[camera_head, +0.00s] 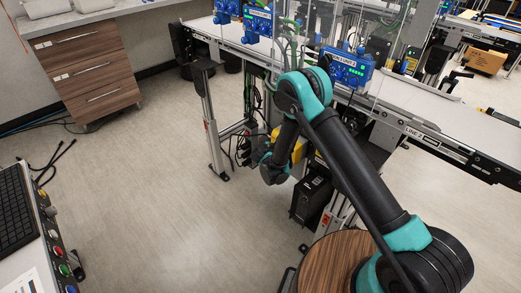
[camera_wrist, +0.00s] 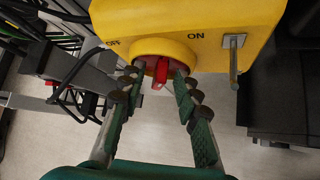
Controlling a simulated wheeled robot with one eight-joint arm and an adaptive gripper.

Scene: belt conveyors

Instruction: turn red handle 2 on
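In the wrist view, a red handle (camera_wrist: 161,72) sits on a round yellow boss on the front of a yellow switch box (camera_wrist: 225,22). "ON" is printed to its right, and a partly readable label is to its left. The handle's grip points roughly down towards my gripper. My gripper (camera_wrist: 159,79) is open, with one fingertip on each side of the handle and gaps showing between them. In the head view the yellow box (camera_head: 300,150) is partly hidden behind my arm, and the handle and fingertips are not visible. No handle number can be read.
A metal latch (camera_wrist: 234,55) sticks out on the box's right side. Dark equipment (camera_wrist: 285,75) stands right of it; frame bars and cables are at the left. In the head view, the conveyor (camera_head: 405,100) runs above and behind the box. Open floor (camera_head: 150,190) lies to the left.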

